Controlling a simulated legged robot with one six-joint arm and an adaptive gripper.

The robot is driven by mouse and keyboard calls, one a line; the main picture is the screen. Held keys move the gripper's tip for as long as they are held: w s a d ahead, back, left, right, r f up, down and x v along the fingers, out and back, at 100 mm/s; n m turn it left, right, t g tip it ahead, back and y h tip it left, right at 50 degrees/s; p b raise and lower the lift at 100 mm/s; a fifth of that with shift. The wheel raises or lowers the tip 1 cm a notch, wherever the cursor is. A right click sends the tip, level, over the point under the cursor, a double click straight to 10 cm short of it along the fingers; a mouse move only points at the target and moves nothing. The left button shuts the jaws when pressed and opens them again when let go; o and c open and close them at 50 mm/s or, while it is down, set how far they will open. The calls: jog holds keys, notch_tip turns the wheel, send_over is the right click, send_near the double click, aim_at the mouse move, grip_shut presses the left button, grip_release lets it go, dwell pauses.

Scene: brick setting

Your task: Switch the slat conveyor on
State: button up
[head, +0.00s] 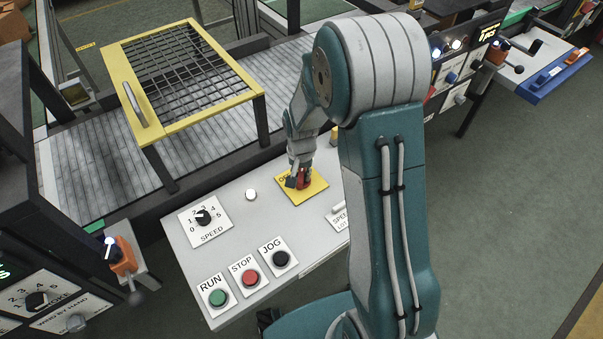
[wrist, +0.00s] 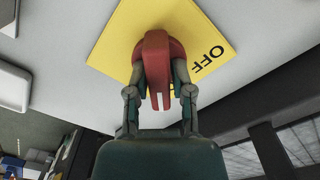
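The slat conveyor (head: 95,165) runs along the back with grey slats. Its light control panel (head: 235,270) stands in front. A red rotary switch (head: 304,177) sits on a yellow plate (head: 312,194) on the panel. The wrist view shows the switch's red handle (wrist: 157,70) and the yellow plate (wrist: 210,30), with "OFF" readable. My gripper (head: 298,180) is down at the switch. In the wrist view its fingers (wrist: 159,80) lie on both sides of the handle and look shut on it. Other lettering on the plate is mostly hidden.
The panel also carries a speed dial (head: 203,217), a green RUN button (head: 218,298), a red STOP button (head: 250,278) and a black JOG button (head: 281,258). A yellow-framed mesh guard (head: 185,70) stands over the conveyor. Other control stations flank the panel.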

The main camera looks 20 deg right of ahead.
aim_at(300, 172)
jog(key=shift+o, duration=0.6)
jog(key=shift+s+f, duration=0.1)
jog(key=shift+r, duration=0.4)
notch_tip(300, 172, up, 11)
jog(key=shift+a, duration=0.1)
